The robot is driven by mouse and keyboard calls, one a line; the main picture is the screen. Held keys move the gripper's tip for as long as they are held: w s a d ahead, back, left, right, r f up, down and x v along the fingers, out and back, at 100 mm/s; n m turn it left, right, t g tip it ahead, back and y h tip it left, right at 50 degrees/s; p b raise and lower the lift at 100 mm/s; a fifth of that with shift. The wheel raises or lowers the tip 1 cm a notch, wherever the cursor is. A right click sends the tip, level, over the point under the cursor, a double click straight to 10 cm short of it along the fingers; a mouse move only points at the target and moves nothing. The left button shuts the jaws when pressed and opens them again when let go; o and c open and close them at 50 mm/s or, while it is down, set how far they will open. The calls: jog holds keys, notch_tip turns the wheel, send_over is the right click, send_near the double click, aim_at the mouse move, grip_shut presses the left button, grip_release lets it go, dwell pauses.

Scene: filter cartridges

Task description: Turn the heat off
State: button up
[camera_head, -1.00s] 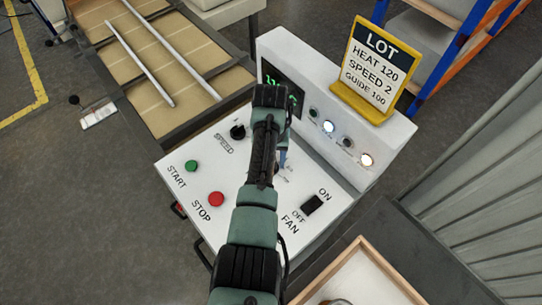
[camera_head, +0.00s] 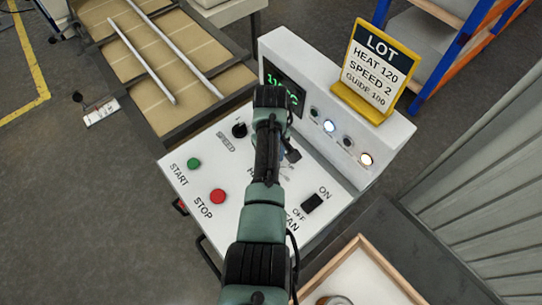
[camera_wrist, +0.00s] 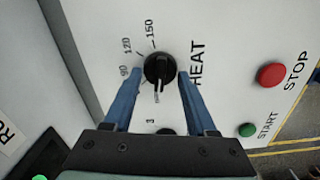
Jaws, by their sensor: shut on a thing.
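The black heat knob (camera_wrist: 159,70) is on the white control panel (camera_head: 232,180), beside the printed word HEAT and the marks 90, 120 and 150. In the wrist view, a pale line on the knob points toward the bottom of the picture, away from the 150 mark. The blue fingers of my gripper (camera_wrist: 161,74) are on both sides of the knob and shut on it. In the head view, my arm covers most of the heat dial and its markings. The green display (camera_head: 284,86) is partly hidden behind my wrist.
The speed knob (camera_head: 239,130), green START button (camera_head: 194,162), red STOP button (camera_head: 217,196) and black fan switch (camera_head: 313,202) are near my arm. A lot sign (camera_head: 376,70) stands on the panel's raised back. A wooden-edged tray (camera_head: 378,262) is at the lower right.

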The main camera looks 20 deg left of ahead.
dwell(0.4)
jog(key=o, duration=1.3)
jog(key=shift+o, duration=0.2)
notch_tip(320, 180, up, 13)
jog(key=b, duration=0.1)
